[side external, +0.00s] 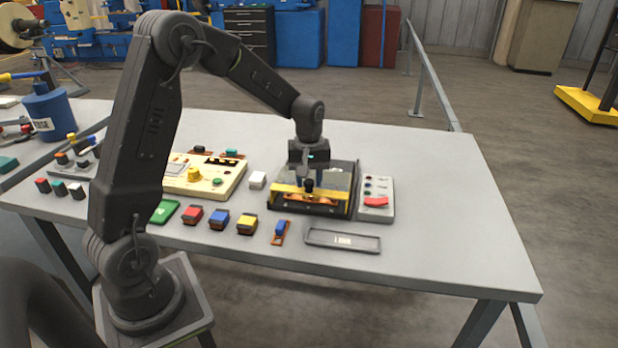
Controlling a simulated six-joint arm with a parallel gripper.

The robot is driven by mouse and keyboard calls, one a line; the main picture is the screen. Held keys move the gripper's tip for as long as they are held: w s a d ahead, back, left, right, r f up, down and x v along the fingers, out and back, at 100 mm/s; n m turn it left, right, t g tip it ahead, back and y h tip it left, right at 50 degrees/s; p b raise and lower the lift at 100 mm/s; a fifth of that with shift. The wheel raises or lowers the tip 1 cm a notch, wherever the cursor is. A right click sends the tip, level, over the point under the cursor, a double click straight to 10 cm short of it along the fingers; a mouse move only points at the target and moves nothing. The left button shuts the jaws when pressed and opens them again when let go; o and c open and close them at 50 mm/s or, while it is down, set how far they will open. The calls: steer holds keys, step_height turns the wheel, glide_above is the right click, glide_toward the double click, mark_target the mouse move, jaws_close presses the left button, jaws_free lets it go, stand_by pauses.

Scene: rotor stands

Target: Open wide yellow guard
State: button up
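The wide yellow guard (330,194) is a yellow bar across the front of a dark box-like stand (313,207) with clear-looking walls, near the middle right of the table. An orange part shows just under the guard. My gripper (308,182) points down over the stand, close above the guard near its middle. A dark knob shows right below the fingers. I cannot tell whether the fingers touch the guard or the knob, or whether they are open or shut. The arm hides part of the stand's back.
A light panel with a red switch (376,201) stands right of the stand. A cream console (205,176) and a white block (257,180) are to the left. Red (192,215), blue (219,219) and yellow (247,224) blocks and a grey tray (343,240) lie in front. The table's right side is clear.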

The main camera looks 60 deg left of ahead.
jaws_close()
steer(key=w+a, duration=0.8)
steer(key=shift+w+a, duration=0.35)
steer(key=shift+w, duration=0.05)
steer(key=shift+o, duration=1.7)
jaws_free()
step_height(320, 180, up, 14)
